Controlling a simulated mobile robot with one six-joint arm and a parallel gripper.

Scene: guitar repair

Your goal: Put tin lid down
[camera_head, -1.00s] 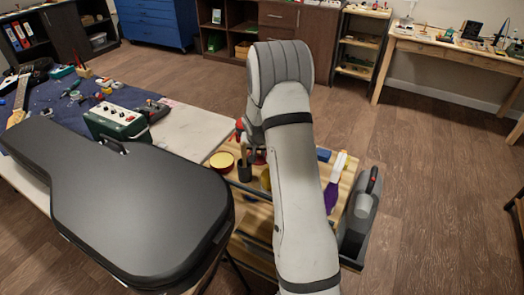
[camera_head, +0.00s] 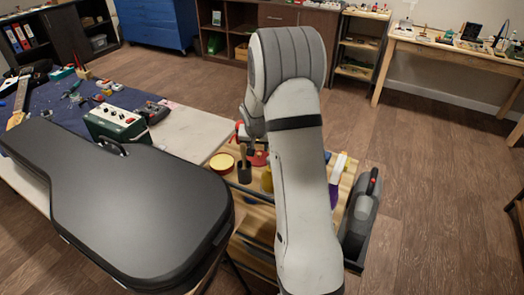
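A round tin (camera_head: 221,163) with a red rim and a yellow inside sits on the wooden cart top, left of a dark cup. A flat red piece (camera_head: 259,159), which may be the tin lid, shows just right of the cup, beneath the end of my arm. My arm reaches over the cart, and its wrist hides much of this area. My gripper is small, dark and partly covered near the red piece (camera_head: 250,147). I cannot tell whether its fingers are open or shut, or whether they touch the red piece.
The dark cup (camera_head: 244,173) holds upright tools. A yellow object (camera_head: 267,180) and a white-and-purple bottle (camera_head: 337,172) stand close to my arm. A black guitar case (camera_head: 130,205) and a green box (camera_head: 116,124) lie on the left table. A grey case (camera_head: 361,215) stands right of the cart.

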